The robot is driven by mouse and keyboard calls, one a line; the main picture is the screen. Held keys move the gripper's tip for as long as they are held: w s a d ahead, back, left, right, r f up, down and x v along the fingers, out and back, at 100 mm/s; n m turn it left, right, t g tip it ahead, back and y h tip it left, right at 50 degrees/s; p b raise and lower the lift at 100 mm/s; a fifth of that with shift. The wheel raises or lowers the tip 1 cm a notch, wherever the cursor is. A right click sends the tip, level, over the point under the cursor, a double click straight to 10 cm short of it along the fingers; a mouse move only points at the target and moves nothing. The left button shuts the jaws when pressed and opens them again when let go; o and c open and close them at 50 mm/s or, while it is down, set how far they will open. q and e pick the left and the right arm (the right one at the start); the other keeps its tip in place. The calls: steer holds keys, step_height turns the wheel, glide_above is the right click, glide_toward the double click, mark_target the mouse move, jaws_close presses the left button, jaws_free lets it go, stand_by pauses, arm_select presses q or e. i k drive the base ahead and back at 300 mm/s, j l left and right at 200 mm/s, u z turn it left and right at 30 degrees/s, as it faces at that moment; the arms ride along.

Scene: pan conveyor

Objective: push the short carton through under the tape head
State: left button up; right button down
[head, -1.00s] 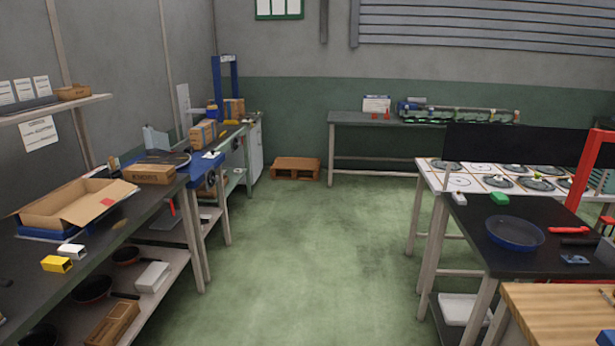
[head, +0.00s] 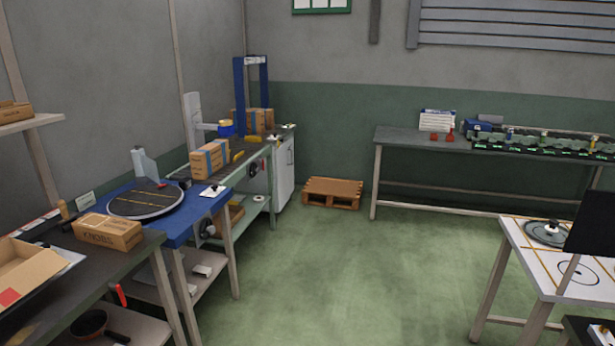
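A brown carton with a blue stripe (head: 210,160) stands on the left-hand conveyor bench, on the near side of the blue upright frame (head: 238,95). A second striped carton (head: 260,121) stands at the far end, by the frame and partly behind its posts. A blue and yellow tape roll (head: 226,127) sits on a grey arm just before the frame, seemingly the tape head. A flatter brown carton (head: 107,231) lies on the near dark bench. I cannot tell for sure which carton is the short one. Neither gripper is in view.
A round dark turntable (head: 146,199) sits on a blue table (head: 186,221) before the conveyor. A clipboard (head: 212,191) lies near the striped carton. A wooden pallet (head: 332,192) is on the floor. The green floor (head: 340,280) is clear in the middle.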

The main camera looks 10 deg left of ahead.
mark_target(205, 161)
steer(key=i+j+u, duration=0.1)
steer(key=i+u, duration=0.2)
steer(key=i, duration=0.75)
steer(key=i+l+u, duration=0.25)
steer(key=i, duration=0.8)
steer(key=i+j, duration=0.05)
steer(key=j, duration=0.05)
